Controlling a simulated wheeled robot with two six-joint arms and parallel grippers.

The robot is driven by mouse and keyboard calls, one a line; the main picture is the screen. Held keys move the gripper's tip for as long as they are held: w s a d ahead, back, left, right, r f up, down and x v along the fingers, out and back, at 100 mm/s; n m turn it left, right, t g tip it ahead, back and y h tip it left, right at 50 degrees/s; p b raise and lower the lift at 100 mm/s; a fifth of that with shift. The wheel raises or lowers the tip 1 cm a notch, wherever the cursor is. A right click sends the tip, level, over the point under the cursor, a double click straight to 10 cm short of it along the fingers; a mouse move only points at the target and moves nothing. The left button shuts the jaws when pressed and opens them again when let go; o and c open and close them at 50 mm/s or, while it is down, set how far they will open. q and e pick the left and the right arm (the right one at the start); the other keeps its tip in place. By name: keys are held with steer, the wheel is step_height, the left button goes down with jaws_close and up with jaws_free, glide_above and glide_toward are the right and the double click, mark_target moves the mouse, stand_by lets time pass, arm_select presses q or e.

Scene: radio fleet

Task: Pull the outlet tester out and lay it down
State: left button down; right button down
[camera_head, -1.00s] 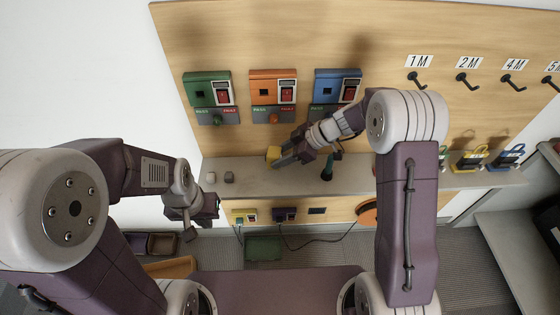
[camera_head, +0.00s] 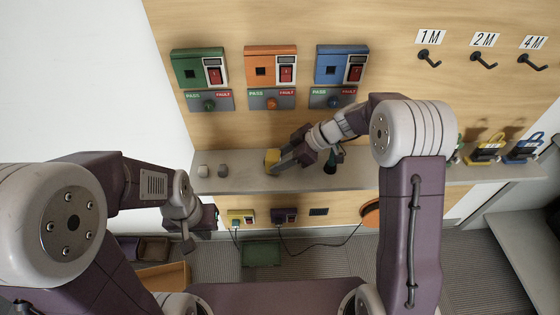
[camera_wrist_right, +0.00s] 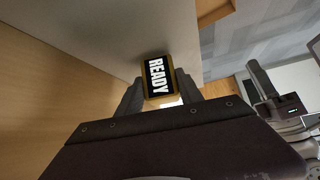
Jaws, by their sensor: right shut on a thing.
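The yellow block that I take for the outlet tester (camera_head: 272,158) is at the grey shelf below the orange wall unit. In the right wrist view its black face (camera_wrist_right: 157,76) reads "READY". My right gripper (camera_head: 279,163) is shut on it, with one finger on each side; it also shows in the right wrist view (camera_wrist_right: 160,92). I cannot tell whether the block touches the shelf. My left gripper (camera_head: 189,244) hangs below the shelf at the left, apart from the block; its jaw opening is not clear.
Green (camera_head: 199,68), orange (camera_head: 270,65) and blue (camera_head: 341,64) units with red switches are on the wooden board. Two small grey blocks (camera_head: 203,171) and a dark green-topped item (camera_head: 330,165) are on the shelf (camera_head: 240,180). Yellow (camera_head: 240,214) and dark (camera_head: 284,215) plugs sit below.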

steer(key=shift+f, duration=0.35)
steer(key=c, duration=0.7)
jaws_free()
steer(key=v, duration=0.9)
